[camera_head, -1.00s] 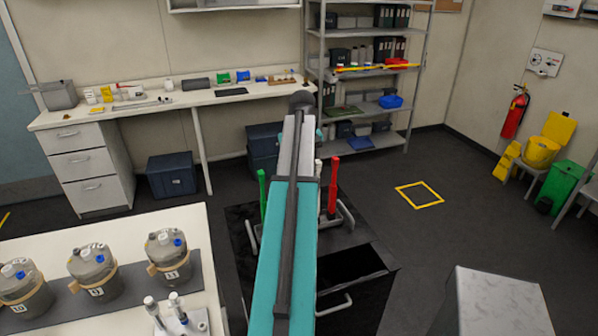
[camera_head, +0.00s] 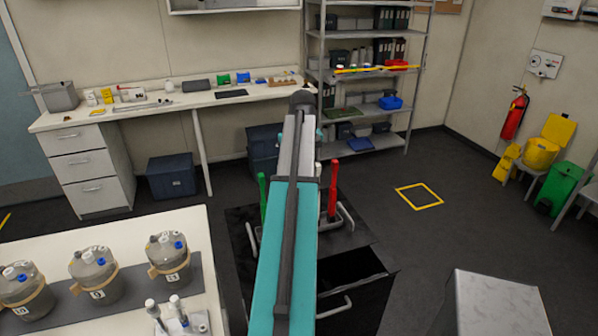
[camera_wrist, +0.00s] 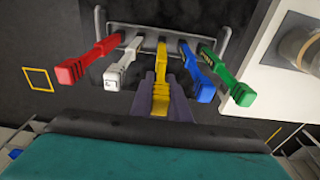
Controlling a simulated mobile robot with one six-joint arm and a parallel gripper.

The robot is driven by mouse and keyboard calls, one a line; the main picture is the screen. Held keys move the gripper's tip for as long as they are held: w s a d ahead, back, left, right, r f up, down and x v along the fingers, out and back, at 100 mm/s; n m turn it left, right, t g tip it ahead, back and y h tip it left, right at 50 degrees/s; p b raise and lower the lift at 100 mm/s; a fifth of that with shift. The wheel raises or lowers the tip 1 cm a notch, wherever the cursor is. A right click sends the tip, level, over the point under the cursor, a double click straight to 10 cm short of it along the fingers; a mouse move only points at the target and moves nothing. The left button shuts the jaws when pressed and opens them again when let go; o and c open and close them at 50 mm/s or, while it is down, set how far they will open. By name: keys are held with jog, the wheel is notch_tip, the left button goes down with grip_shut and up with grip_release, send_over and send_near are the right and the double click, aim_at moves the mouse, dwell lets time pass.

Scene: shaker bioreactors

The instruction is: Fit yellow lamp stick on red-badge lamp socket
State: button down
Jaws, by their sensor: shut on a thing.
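The yellow lamp stick (camera_wrist: 161,60) stands in the middle of a row of coloured sticks in a grey metal rack in the wrist view. My gripper (camera_wrist: 161,84) is shut on it, with one grey-purple finger on each side. The stick's far end still lies at the rack, and I cannot tell whether it is seated or free. In the head view my arm hides the yellow stick and my gripper. I cannot make out a lamp socket with a red badge in either view.
A red stick (camera_wrist: 85,66) and a white stick (camera_wrist: 122,68) are left of the yellow one. A blue stick (camera_wrist: 195,76) and a green stick (camera_wrist: 224,78) are right. Three vessels stand on the white table (camera_head: 190,217). A grey-topped block (camera_head: 495,300) is at lower right.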

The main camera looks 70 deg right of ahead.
jog(key=shift+r+p, duration=0.6)
jog(key=shift+r, duration=0.1)
dwell(0.7)
jog(key=shift+r+p, duration=0.8)
jog(key=shift+r, duration=0.6)
dwell(1.5)
